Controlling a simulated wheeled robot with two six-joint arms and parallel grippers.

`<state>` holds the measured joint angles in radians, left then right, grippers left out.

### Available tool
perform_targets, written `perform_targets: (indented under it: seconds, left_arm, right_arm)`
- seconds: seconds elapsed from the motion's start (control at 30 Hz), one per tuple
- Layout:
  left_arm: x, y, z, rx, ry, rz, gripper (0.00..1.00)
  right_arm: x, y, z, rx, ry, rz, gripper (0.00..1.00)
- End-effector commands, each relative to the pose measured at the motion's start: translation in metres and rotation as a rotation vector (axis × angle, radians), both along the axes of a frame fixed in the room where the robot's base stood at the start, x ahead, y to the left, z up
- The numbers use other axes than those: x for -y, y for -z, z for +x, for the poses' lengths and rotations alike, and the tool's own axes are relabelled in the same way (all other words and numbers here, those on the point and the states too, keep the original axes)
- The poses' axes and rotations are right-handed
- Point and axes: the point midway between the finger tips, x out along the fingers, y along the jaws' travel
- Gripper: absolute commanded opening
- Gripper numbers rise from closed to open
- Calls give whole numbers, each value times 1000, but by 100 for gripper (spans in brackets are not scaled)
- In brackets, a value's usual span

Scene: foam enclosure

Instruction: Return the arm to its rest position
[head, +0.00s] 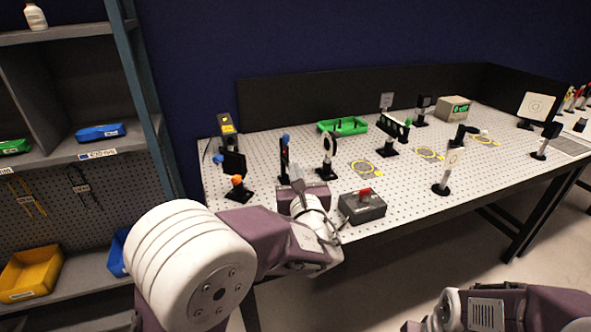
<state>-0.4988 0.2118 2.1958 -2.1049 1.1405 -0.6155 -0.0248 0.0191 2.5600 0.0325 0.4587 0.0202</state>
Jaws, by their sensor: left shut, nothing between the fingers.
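My left arm comes in from the lower left and reaches over the front edge of the perforated optical table (225,207). My left gripper (297,177) is at its end, shut and empty, over the front left part of the table. It overlaps the foot of a black-mounted optic in the picture; I cannot tell if it touches. My right arm (505,306) shows low at the right, in front of the table and below its top. The fingers of its gripper are not visible.
A dark box with a red switch (363,206) stands just right of my left gripper. Mounted optics (328,155), an orange-knobbed mount (237,188) and a green tray (343,126) stand nearby. A shelf unit (70,155) with bins is at the left. Open floor lies in front of the table.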

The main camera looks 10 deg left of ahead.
Motion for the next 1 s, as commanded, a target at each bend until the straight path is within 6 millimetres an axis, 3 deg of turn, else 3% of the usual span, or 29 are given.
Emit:
perform_targets:
  seconds: [0.07,0.13,0.17,0.2,0.27,0.3,0.37,0.43,0.5,0.63,0.7,0.8,0.9,1.0]
  left_arm:
    - [-9,-9,1,1,-18,0,0]
    - [-34,-34,0,15,-70,-7,0]
    - [-52,-47,-2,17,-106,-10,0]
    - [-82,-54,-12,3,-186,-36,0]
    - [-130,-42,-39,-58,-344,-138,0]
    - [-156,-27,-63,-102,-457,-240,0]
    - [-184,2,-104,-155,-632,-427,0]
    - [-194,39,-158,-188,-851,-690,0]
    - [-182,73,-205,-179,-1068,-966,0]
    - [-124,119,-260,-51,-1451,-1468,0]
    - [-90,135,-268,56,-1621,-1692,0]
    - [-53,146,-267,218,-1804,-1925,0]
    - [-36,148,-256,362,-1911,-2072,0]
    - [-33,147,-248,440,-1934,-2130,0]
  right_arm:
    - [0,-8,0,0,0,0,30]
    - [0,-27,0,0,0,0,30]
    - [0,-38,0,0,0,0,30]
    - [0,-50,0,0,0,0,30]
    - [0,-65,0,0,0,0,30]
    - [0,-74,0,0,0,0,30]
    - [0,-85,0,0,0,0,30]
    - [0,-98,0,0,0,0,30]
    - [0,-107,0,0,0,0,30]
    - [0,-115,0,0,0,0,30]
    - [0,-114,0,0,0,0,30]
    - [0,-112,0,0,0,0,30]
    - [0,-112,0,0,0,0,30]
    - [0,-112,0,0,0,0,30]
